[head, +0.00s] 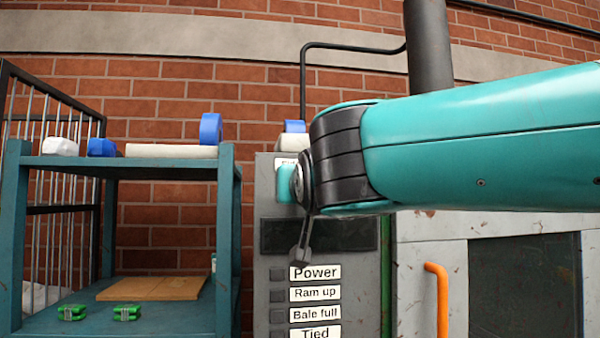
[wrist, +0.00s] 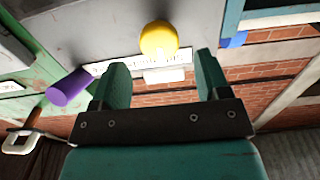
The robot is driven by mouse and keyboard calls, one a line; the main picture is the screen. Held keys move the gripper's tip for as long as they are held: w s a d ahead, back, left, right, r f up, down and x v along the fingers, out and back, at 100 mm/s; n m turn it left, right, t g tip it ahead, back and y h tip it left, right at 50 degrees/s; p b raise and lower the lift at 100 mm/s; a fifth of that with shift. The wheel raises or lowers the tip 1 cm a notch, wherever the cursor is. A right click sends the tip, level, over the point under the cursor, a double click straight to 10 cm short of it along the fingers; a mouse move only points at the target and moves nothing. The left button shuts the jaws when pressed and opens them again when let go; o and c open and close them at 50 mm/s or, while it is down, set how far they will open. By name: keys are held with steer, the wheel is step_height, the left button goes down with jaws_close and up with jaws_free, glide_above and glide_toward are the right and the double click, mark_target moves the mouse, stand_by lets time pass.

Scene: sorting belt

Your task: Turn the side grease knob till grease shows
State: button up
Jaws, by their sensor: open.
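A round yellow knob (wrist: 158,38) stands out from a grey panel in the wrist view, with a white label by it too blurred to read. I cannot tell for certain that it is the grease knob. My gripper (wrist: 162,60) is open and empty. The knob shows beyond the fingertips, roughly midway between them, and no finger appears to touch it. No grease is visible. In the head view my arm hides part of the machine, and neither the knob nor the gripper's fingers can be made out.
A purple cylinder (wrist: 70,90) sticks out left of my fingers. In the head view the grey control panel (head: 262,240) carries labels such as Power (head: 315,272). An orange handle (head: 440,300) is at right. A teal shelf (head: 228,240) holds tape rolls and green items at left.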

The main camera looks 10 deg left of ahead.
steer(key=p+x, duration=0.2)
steer(key=x, duration=0.3)
steer(key=shift+w+a, duration=0.1)
steer(key=shift+w, duration=0.2)
steer(key=c, duration=0.9)
